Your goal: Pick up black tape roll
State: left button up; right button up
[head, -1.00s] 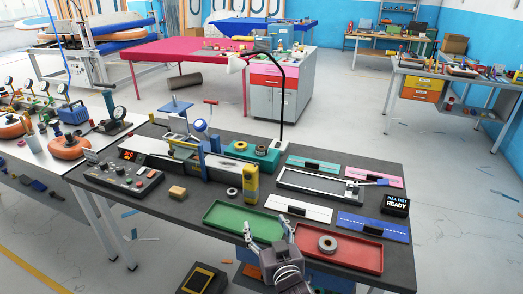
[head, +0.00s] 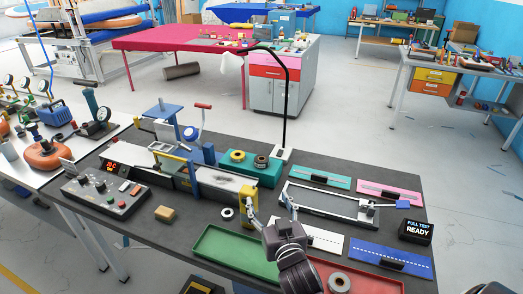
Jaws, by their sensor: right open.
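Several tape rolls are in the head view. A dark roll (head: 261,161) and a yellowish roll (head: 237,156) sit side by side on a teal block (head: 265,178) at the back of the dark bench. A grey-brown roll (head: 339,281) lies in the red tray. My left gripper is not in view.
A green tray (head: 215,258) and red tray (head: 385,288) lie at the front. A metal frame (head: 325,208) and coloured strips lie right of my gripper. A heat-sealer-like machine with a control box (head: 103,190) stands left. A black lamp post (head: 286,105) rises behind.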

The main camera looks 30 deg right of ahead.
aim_at(262, 162)
jog(key=i+l, duration=0.6)
jog(key=i, duration=0.15)
